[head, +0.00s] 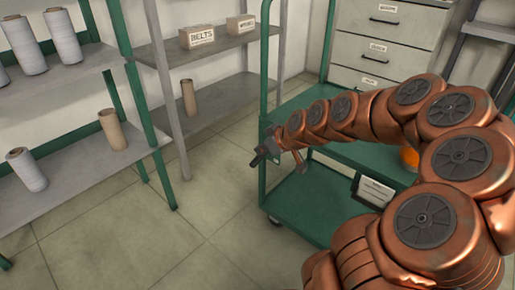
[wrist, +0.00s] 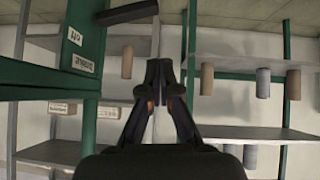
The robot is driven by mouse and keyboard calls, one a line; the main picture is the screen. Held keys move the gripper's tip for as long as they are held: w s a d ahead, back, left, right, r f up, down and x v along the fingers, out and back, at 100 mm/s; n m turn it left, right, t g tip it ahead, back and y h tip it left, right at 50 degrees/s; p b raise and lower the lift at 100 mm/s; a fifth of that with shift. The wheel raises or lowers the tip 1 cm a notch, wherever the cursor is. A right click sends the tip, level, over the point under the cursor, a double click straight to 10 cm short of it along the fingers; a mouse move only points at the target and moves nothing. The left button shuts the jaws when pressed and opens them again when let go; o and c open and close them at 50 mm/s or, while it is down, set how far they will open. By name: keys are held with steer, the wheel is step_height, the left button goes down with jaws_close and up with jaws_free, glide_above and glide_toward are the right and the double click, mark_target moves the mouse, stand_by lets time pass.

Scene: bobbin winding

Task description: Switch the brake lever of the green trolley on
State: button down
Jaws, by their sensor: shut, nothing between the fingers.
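The green trolley (head: 320,205) stands right of the middle in the head view, with an upright green frame at its left end. My gripper (head: 262,157) is at that left end, above the lower deck, with its fingers pointing left and down. In the wrist view my gripper (wrist: 159,66) is shut with nothing between its fingertips. A dark bar (wrist: 128,12) crosses the top of the wrist view just beyond the fingertips; I cannot tell whether it is the brake lever. My arm covers part of the trolley, and the lever's position cannot be made out.
A shelf rack (head: 75,155) with cones and tubes stands at the left. A grey shelf (head: 212,45) with labelled boxes (head: 196,37) is behind. A drawer cabinet (head: 384,45) stands behind the trolley. An orange object (head: 409,157) is on the trolley. The floor (head: 150,245) left of it is clear.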

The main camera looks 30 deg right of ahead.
steer(key=shift+p+v, duration=0.4)
steer(key=shift+v, duration=1.75)
steer(key=shift+a, duration=0.2)
steer(key=s+a+r+g+p, duration=0.3)
steer(key=s+a+r+p, duration=0.3)
steer(key=r+p, duration=0.25)
steer(key=s+a+r+m+g+p, duration=0.1)
steer(key=s+a+r+g+p, duration=0.1)
steer(key=s+a+r+p, duration=0.5)
steer(key=s+a+r+g+p, duration=0.35)
steer(key=s+r+p, duration=0.25)
steer(key=r+p, duration=0.4)
steer(key=s+a+r+m+g+h+p, duration=0.1)
steer(key=s+r+m+g+h+p, duration=0.1)
steer(key=s+r+p, duration=0.9)
steer(key=shift+a+r+m+p, duration=0.25)
steer(key=shift+r+m+p, duration=0.3)
steer(key=shift+p, duration=0.65)
